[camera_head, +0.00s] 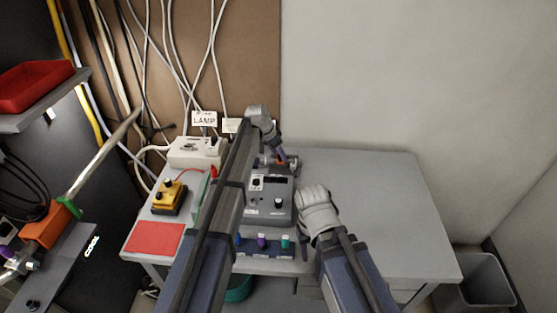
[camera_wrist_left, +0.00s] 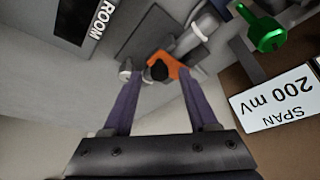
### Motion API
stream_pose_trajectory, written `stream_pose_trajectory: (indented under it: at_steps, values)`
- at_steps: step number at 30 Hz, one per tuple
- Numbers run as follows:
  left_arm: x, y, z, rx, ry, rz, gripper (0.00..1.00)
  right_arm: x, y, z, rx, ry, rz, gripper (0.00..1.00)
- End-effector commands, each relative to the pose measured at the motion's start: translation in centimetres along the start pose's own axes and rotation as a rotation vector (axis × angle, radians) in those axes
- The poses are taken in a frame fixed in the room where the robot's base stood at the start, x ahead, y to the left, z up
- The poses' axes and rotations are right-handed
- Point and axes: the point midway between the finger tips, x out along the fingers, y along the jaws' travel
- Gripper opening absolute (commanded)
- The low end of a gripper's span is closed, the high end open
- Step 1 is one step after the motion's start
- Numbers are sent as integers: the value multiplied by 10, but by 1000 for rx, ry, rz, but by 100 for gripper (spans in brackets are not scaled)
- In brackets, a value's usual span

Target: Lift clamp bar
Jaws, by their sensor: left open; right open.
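My left gripper (camera_head: 281,159) is over the back of the grey instrument (camera_head: 268,200) on the table. In the left wrist view its two purple fingers (camera_wrist_left: 160,78) are apart, with nothing gripped. An orange piece (camera_wrist_left: 176,64) with a black round end (camera_wrist_left: 159,71) shows just beyond and between the fingertips. A grey cylinder (camera_wrist_left: 196,38) lies behind it. These may belong to the clamp bar, but I cannot tell which part is the bar. In the head view the arm and gripper partly hide this spot. My right gripper (camera_head: 305,246) is low at the instrument's right front, its fingers mostly hidden.
A yellow box (camera_head: 169,197), a cream box (camera_head: 196,152) and a red mat (camera_head: 154,239) are on the table's left. Colored knobs (camera_head: 262,243) line the front. The table's right side (camera_head: 390,205) is clear. A green knob (camera_wrist_left: 268,34) and SPAN sign (camera_wrist_left: 278,100) show in the wrist view.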

Motion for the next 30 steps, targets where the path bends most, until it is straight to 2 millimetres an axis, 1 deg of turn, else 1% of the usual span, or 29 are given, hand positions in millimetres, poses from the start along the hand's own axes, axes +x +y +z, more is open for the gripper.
stream_pose_trajectory:
  at_steps: [1,9,11,25,30]
  values:
    - [5,0,0,0,0,0,59,5,0,0,0,0,0,50]
    - [4,0,0,0,0,0,59,4,0,0,0,0,0,50]
    - [4,0,0,0,0,0,53,4,0,0,0,0,0,50]
    - [4,0,0,0,0,0,0,4,0,0,0,0,0,50]
    - [4,0,0,0,0,0,0,4,0,0,0,0,0,50]
